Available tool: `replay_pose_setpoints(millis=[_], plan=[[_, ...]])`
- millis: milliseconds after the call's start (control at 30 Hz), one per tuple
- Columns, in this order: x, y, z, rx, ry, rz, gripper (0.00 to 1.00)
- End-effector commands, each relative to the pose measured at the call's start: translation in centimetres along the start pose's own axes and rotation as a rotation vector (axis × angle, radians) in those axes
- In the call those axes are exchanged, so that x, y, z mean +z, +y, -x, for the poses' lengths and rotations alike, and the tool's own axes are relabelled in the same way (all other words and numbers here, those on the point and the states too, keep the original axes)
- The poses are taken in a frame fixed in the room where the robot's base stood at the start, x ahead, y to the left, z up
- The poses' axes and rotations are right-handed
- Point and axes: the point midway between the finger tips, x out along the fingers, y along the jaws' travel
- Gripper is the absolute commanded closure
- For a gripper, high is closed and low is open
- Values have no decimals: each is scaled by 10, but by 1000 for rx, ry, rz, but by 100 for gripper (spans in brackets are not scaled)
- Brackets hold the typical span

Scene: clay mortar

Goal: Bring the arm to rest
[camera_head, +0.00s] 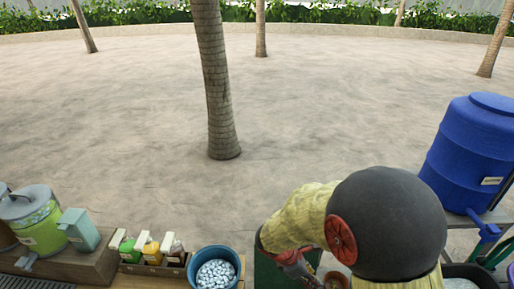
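My arm (302,219) rises from the bottom edge of the head view, right of the middle. It has pale yellow links, a large dark round joint (390,222) and a red cap. The arm bends over to the left and then down. My gripper (302,272) shows only in part, as a reddish and grey piece low beside the joint, above a dark green surface (267,272). Its fingertips are not clear, so I cannot tell whether it is open or shut, or whether it holds anything.
A blue bowl of white pebbles (217,270) stands left of my gripper. A crate of bottles (150,268) and a green lidded container (33,220) are further left. A small terracotta pot (335,280) is by my arm. A blue barrel (470,150) stands right. Open ground lies beyond, with palm trunks (216,90).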

Motion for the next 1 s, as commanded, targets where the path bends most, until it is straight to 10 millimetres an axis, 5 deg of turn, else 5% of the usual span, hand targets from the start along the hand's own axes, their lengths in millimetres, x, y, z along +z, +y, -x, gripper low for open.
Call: replay_pose_setpoints(millis=[200, 500, 1000], plan=[[5, -46, 12, -77, 123, -592, 71], [-2, -98, 26, -191, 304, -1199, 71], [-10, -152, 26, -174, 658, -1661, 71]])
